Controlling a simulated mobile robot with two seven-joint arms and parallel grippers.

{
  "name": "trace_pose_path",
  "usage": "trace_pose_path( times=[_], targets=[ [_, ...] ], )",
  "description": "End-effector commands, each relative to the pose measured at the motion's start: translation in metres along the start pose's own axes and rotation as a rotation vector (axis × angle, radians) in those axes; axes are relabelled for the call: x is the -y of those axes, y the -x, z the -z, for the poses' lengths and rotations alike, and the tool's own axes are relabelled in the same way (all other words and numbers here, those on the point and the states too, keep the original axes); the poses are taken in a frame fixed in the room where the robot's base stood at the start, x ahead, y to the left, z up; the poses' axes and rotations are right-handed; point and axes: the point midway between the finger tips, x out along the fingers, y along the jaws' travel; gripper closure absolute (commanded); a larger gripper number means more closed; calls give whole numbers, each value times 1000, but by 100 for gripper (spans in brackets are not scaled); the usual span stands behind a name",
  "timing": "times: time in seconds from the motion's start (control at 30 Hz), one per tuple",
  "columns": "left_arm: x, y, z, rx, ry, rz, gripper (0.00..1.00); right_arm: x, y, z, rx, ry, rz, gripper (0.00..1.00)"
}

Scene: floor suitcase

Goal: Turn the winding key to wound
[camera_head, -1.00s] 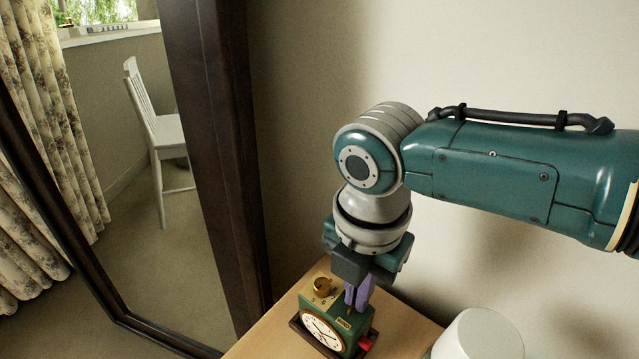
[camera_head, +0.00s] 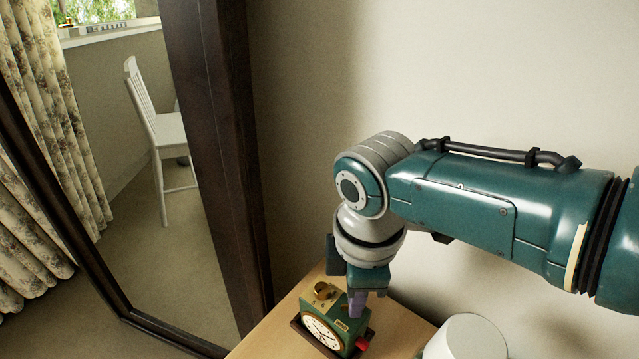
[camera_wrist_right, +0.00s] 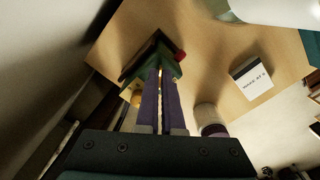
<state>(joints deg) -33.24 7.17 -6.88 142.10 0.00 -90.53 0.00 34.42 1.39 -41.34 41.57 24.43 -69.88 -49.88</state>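A green clock (camera_head: 354,325) with a white dial (camera_head: 320,332) sits in a dark tray at the front of the wooden top. A brass knob (camera_head: 323,290) stands on its top beside small marks; I cannot tell whether it is the winding key. My right gripper (camera_head: 356,304) points down at the clock's back right edge, and its purple fingers hide part of it. In the right wrist view, the fingers (camera_wrist_right: 158,80) reach the clock (camera_wrist_right: 152,58) with a thin gap between them. The knob (camera_wrist_right: 135,97) is outside them, to the left. Whether the tips hold anything is hidden. My left gripper is out of view.
A red part (camera_head: 362,343) sticks out at the clock's right side. A white rounded object (camera_head: 466,338) stands to the right on the wooden top (camera_head: 398,328). A dark-framed mirror (camera_head: 225,150) is at the left. A white labelled block (camera_wrist_right: 252,78) shows in the wrist view.

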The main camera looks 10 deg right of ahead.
Motion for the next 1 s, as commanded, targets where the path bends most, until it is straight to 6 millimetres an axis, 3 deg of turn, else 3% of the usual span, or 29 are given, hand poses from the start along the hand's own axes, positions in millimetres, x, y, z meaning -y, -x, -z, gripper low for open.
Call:
trace_pose_path(
  times=[1.0],
  targets=[
    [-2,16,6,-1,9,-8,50,3,1,2,-2,-963,1,100]
  ],
)
